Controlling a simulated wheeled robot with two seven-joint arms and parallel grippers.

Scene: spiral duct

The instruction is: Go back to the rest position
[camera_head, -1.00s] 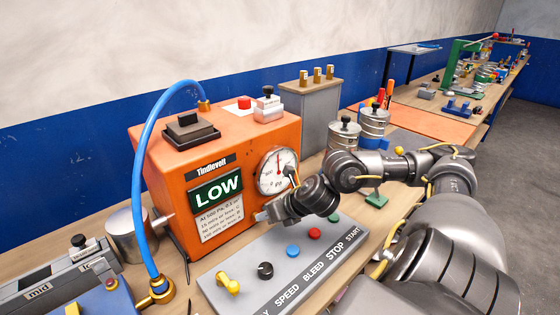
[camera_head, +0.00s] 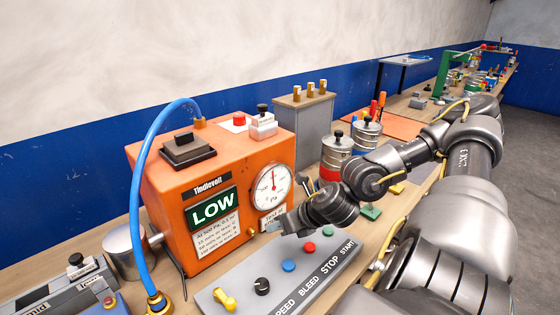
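My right gripper (camera_head: 296,203) is in front of the orange machine (camera_head: 165,185), just below and right of its round gauge (camera_head: 271,187). Its two fingers look spread apart, with nothing seen between them. The panel carries a yellow lever (camera_head: 224,299), a black knob (camera_head: 262,286), a blue button (camera_head: 288,265), a red button (camera_head: 309,247) and a green button partly beside my wrist. A green LOW sign (camera_head: 212,208) is on the machine's front. My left gripper is not in view.
A blue hose (camera_head: 138,190) arches from the machine's top to a brass fitting. Metal canisters (camera_head: 336,152) stand behind my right wrist. A grey box (camera_head: 303,125) with brass posts stands behind the machine. A grey device (camera_head: 50,290) lies at left. The bench continues to the back right.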

